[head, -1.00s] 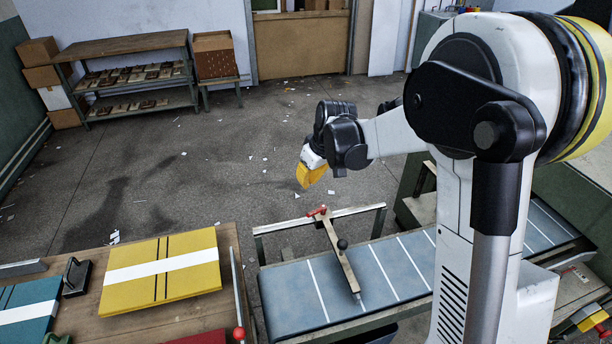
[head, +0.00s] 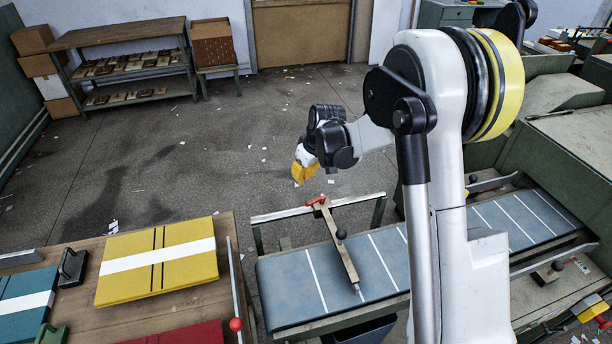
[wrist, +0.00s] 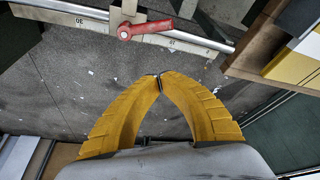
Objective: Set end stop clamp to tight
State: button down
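The end stop clamp's red lever (head: 315,200) sits at the far end of the wooden end stop bar (head: 337,243), on the metal rail behind the blue belt. In the wrist view the red lever (wrist: 145,28) lies along a rail marked with a scale, with its round hub at the left. My gripper (head: 303,172) is in the air beyond the rail, above and slightly left of the lever in the head view. In the wrist view its yellow fingers (wrist: 160,82) meet at the tips with nothing between them. The tips are apart from the lever.
The blue belt (head: 385,263) with white lines runs under the bar. A wooden table (head: 75,325) at the left holds yellow, teal and red boards and a rod with a red knob (head: 236,324). Shelves (head: 130,75) stand at the back. The floor between is open, with paper scraps.

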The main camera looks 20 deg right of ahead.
aim_at(313, 203)
jog(key=shift+s+d+f+b, duration=0.15)
jog(key=shift+s+f+b, duration=0.25)
jog(key=shift+f, duration=0.4)
jog(key=shift+s+d+f+b, duration=0.2)
jog(key=shift+s+f+b, duration=0.15)
jog(key=shift+f, duration=0.45)
jog(key=shift+s+d+f+b, duration=0.15)
jog(key=shift+s+f+b, duration=0.2)
jog(key=shift+f, duration=0.45)
jog(key=shift+s+d+n+y, duration=0.1)
jog(key=shift+s+n+y, duration=0.35)
jog(key=shift+n, duration=0.85)
jog(key=n, duration=0.1)
jog(key=s+n+g, duration=0.1)
jog(key=shift+d+n+y, duration=0.15)
jog(key=shift+n+y, duration=0.1)
jog(key=shift+n, duration=0.05)
jog(key=n, duration=0.1)
jog(key=s+n+g, duration=0.1)
jog(key=d+n, duration=0.1)
jog(key=n, duration=0.1)
jog(key=shift+s+y, duration=0.25)
jog(key=shift+y, duration=0.05)
jog(key=n, duration=0.1)
jog(key=d+n+g, duration=0.1)
jog(key=n, duration=0.1)
jog(key=shift+s+g, duration=0.3)
jog(key=shift+s, duration=0.05)
jog(key=shift+s+d, duration=0.25)
jog(key=shift+d, duration=0.45)
